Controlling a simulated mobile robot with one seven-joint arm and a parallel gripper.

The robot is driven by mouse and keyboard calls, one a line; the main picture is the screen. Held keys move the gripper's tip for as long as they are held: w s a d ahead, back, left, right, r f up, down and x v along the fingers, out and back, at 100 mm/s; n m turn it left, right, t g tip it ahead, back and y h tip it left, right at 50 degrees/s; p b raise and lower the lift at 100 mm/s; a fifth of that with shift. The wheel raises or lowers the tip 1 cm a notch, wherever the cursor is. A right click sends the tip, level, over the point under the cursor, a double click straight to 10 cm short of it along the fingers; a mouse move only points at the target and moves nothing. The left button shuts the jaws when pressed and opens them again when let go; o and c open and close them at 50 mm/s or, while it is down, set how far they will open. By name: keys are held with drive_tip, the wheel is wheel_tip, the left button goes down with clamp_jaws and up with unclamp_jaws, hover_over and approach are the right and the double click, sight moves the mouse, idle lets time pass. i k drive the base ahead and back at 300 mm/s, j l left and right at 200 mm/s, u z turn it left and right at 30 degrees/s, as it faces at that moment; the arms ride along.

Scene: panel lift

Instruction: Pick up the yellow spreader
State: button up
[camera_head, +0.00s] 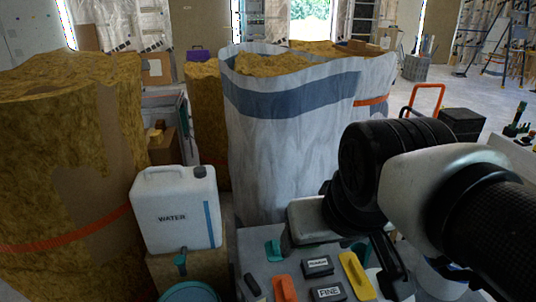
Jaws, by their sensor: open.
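The yellow spreader (355,277) lies on a grey work surface (252,262) at the lower middle of the head view. It is long and narrow and slants down to the right. My gripper (342,262) hangs from the arm that comes in from the right. It is open and empty, with dark fingers pointing down. The far part of the surface is partly hidden by my gripper.
An orange tool (284,288), a block marked FINE (328,292), another labelled block (317,266) and a teal tool (273,251) lie near the spreader. A white WATER canister (174,210) stands left. A large white bag (265,150) rises behind.

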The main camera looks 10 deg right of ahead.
sight(363, 288)
drive_tip(key=k+l+z, duration=0.15)
drive_tip(key=z, duration=0.35)
drive_tip(key=k+l+z, duration=0.2)
drive_tip(key=z, duration=0.3)
drive_tip(key=k+l+z, duration=0.1)
drive_tip(key=l+z, duration=0.15)
drive_tip(key=z, duration=0.25)
drive_tip(key=i+u, duration=0.1)
drive_tip(key=u, duration=1.6)
drive_tip(key=i+l, duration=0.1)
drive_tip(key=l, duration=0.4)
drive_tip(key=i+l+u, duration=0.1)
drive_tip(key=l, duration=0.4)
drive_tip(key=i+l+u, duration=0.1)
drive_tip(key=l, duration=0.45)
